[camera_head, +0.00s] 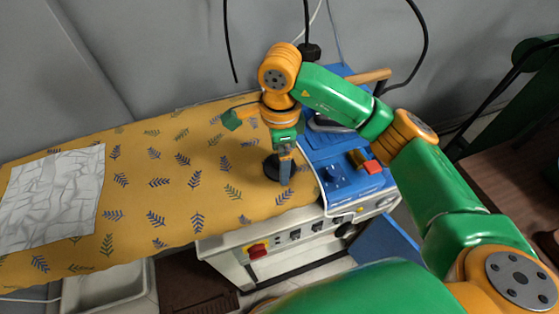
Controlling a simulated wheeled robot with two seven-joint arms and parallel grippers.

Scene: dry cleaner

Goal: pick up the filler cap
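A round black piece that looks like the filler cap (270,167) lies on the yellow ironing board (140,196) near its right end. My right gripper (284,176) points down at it, and the fingers overlap its right part. The fingers are seen nearly edge-on, so I cannot tell whether they are open or shut, or whether they touch the cap. My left gripper is not in view.
A blue-topped steam unit (345,195) with a blue round fitting (335,173) and a red switch (373,167) stands right of the board. An iron (330,122) rests behind. A crumpled white cloth (50,195) lies at the left. The board's middle is clear.

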